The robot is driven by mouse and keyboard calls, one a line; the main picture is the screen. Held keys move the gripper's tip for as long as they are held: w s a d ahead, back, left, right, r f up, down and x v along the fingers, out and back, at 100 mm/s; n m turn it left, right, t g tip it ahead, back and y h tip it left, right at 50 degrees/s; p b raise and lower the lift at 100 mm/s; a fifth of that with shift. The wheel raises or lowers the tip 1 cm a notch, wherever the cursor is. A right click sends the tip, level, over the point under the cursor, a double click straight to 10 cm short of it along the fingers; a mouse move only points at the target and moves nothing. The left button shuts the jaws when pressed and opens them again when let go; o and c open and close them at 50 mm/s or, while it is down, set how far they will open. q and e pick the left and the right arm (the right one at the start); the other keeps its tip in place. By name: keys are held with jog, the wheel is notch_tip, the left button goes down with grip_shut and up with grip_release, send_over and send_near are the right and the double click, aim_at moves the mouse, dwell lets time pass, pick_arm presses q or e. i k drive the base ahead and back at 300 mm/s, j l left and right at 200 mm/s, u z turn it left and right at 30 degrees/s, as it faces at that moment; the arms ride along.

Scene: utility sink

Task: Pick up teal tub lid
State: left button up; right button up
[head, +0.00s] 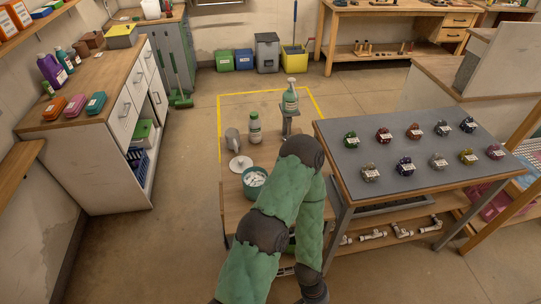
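An open teal tub (254,191) full of white pieces stands on the low wooden table, close to my bent green arm. A pale round lid-like disc with a small knob (240,163) lies just behind the tub, apart from it. I cannot tell whether this disc is the tub's lid; it looks whitish rather than teal. A flat teal box (96,103) also lies on the left counter. One green arm of mine rises from the bottom and folds back down at a dark joint. Neither gripper shows.
A grey mug (232,139), a white bottle with a green cap (255,130) and a pump bottle (290,98) on a grey stand are behind the disc. A grey-topped table (400,195) with several small labelled items stands close on the right. Open floor lies left.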

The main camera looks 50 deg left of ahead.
aim_at(238, 165)
jog(key=k+j+z, duration=0.1)
jog(key=j, duration=0.35)
jog(key=k+j+z, duration=0.15)
jog(key=j, duration=0.35)
jog(key=k+j+z, duration=0.1)
jog(key=k+j, duration=0.25)
jog(key=k+j+z, duration=0.1)
jog(key=j, duration=0.4)
jog(key=k+j+z, duration=0.15)
jog(key=k+j, duration=0.2)
